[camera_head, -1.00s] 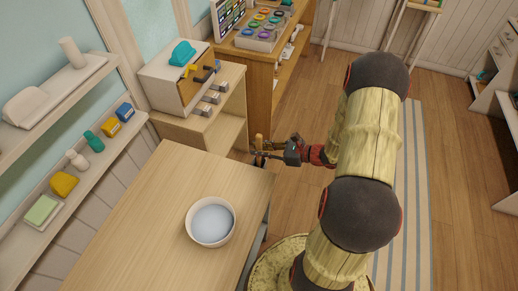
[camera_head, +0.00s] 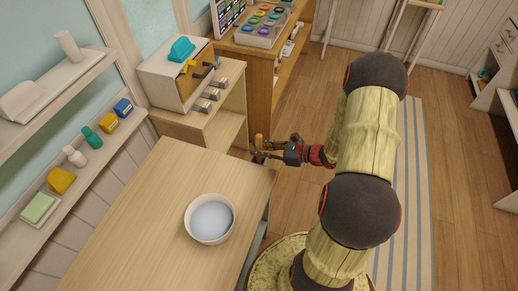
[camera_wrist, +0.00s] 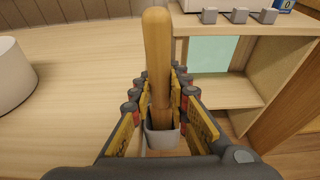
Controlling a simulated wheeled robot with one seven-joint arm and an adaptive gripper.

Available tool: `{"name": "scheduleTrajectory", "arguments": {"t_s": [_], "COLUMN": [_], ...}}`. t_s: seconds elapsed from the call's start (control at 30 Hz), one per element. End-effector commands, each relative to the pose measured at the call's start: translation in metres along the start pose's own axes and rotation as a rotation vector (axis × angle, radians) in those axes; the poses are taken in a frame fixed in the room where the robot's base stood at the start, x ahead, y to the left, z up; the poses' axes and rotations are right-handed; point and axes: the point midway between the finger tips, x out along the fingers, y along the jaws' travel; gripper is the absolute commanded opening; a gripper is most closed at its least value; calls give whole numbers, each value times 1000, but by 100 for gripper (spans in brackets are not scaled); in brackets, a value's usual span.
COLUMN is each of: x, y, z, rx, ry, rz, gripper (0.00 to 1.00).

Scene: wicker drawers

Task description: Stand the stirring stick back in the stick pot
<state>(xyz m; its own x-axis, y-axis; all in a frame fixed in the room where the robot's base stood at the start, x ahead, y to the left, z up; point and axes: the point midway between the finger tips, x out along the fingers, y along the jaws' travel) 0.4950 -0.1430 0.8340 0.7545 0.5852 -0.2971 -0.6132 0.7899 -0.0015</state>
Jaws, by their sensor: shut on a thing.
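My gripper (camera_wrist: 160,112) is shut on the stirring stick (camera_wrist: 157,55), a smooth tan wooden rod with a rounded upper end. The stick stands roughly upright between the fingers. A pale grey cup-shaped piece (camera_wrist: 163,138) surrounds its lower end in the wrist view; I cannot tell whether this is the stick pot. In the head view my gripper (camera_head: 262,152) is at the far right corner of the wooden table, with the stick (camera_head: 259,141) showing small there.
A white bowl (camera_head: 209,219) with pale blue contents sits on the table (camera_head: 130,225). Wall shelves (camera_head: 85,185) hold small items at left. Most of the tabletop is clear.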

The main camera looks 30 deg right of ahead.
Motion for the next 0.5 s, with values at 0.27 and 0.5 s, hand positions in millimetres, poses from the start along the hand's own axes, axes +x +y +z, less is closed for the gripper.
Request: {"name": "scheduleTrajectory", "arguments": {"t_s": [0.27,0.5], "x": [1,1], "y": [0,0], "z": [-4,-4], "rx": [0,0], "ry": [0,0], "rz": [0,0], "gripper": [21,35]}}
